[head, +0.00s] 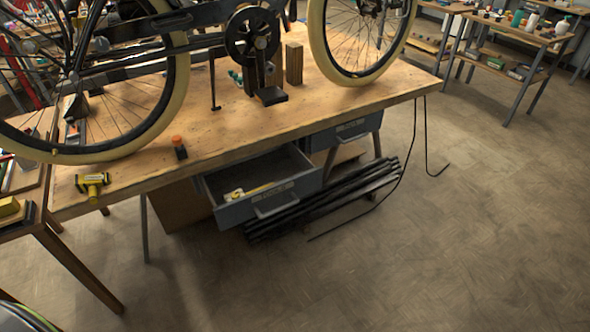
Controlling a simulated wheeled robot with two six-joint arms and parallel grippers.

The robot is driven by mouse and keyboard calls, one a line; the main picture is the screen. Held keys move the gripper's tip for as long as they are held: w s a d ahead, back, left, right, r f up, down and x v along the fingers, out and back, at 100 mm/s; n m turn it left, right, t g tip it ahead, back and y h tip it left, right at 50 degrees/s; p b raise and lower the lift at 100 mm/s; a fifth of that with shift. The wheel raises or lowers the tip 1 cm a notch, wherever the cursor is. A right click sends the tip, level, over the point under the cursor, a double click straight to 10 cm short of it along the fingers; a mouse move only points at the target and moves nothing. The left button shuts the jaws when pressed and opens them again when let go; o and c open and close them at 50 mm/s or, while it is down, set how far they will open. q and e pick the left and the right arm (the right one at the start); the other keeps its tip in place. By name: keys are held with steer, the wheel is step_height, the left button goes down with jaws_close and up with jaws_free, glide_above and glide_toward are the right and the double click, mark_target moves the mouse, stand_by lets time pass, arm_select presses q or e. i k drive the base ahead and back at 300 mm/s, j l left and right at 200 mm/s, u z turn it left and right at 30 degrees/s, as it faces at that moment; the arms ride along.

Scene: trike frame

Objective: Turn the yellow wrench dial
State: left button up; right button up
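A yellow and black tool (93,182) lies on the wooden workbench near its front left corner. It is small, and I cannot make out a dial on it. A slim yellow and whitish tool (248,191) lies in the open grey drawer (262,187) under the bench front. It may be a wrench, but its details are too small to tell. Neither of my grippers shows in the head view.
A trike frame with cream-tyred wheels (352,40) stands on the workbench (330,115). An orange-topped dark bottle (179,148) is near the bench's front edge. Dark bars (330,200) lie below the drawer. The floor (440,240) at right is clear.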

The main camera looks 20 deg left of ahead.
mark_target(235, 194)
steer(key=u, duration=0.95)
